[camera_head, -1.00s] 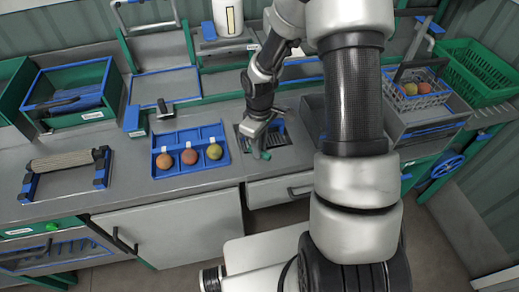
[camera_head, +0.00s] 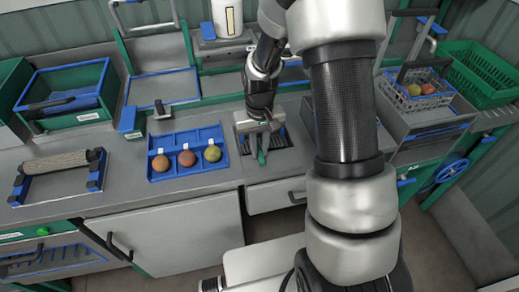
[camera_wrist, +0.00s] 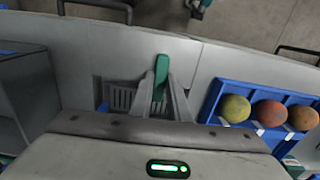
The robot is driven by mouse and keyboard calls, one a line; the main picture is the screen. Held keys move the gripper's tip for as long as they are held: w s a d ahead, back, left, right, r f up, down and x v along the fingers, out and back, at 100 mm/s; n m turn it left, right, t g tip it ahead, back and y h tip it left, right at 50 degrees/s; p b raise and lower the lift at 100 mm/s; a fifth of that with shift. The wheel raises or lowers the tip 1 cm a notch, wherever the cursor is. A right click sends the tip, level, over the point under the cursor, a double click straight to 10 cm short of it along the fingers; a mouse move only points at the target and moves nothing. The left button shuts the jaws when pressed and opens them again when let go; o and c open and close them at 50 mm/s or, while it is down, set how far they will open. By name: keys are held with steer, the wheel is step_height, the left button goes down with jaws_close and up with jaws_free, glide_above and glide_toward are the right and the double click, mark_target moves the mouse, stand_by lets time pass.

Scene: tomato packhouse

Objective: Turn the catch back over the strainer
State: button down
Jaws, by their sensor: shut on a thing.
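The strainer is a slotted grey grate (camera_head: 282,138) set into the bench top; its slots also show in the wrist view (camera_wrist: 121,98). The catch is a short green bar (camera_head: 262,158). In the wrist view the catch (camera_wrist: 161,70) stands between my two fingers and points toward the bench's front edge, its end reaching past the slots. My gripper (camera_head: 258,157) is over the strainer, pointing down, shut on the catch. In the wrist view my gripper (camera_wrist: 162,85) and its fingers hide part of the strainer and the catch's inner end.
A blue tray (camera_head: 160,173) with three tomatoes stands close left of my gripper. A roller on a blue frame (camera_head: 28,200) is further left. A grey bin (camera_head: 420,125) holding a basket (camera_head: 432,101) is at the right. A drawer (camera_head: 268,197) lies below the strainer.

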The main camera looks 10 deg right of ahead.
mark_target(259, 152)
stand_by(0.4)
steer(key=c, duration=1.7)
jaws_free()
step_height(259, 152, up, 18)
steer(key=shift+f+p, duration=0.25)
steer(key=shift+p, duration=0.4)
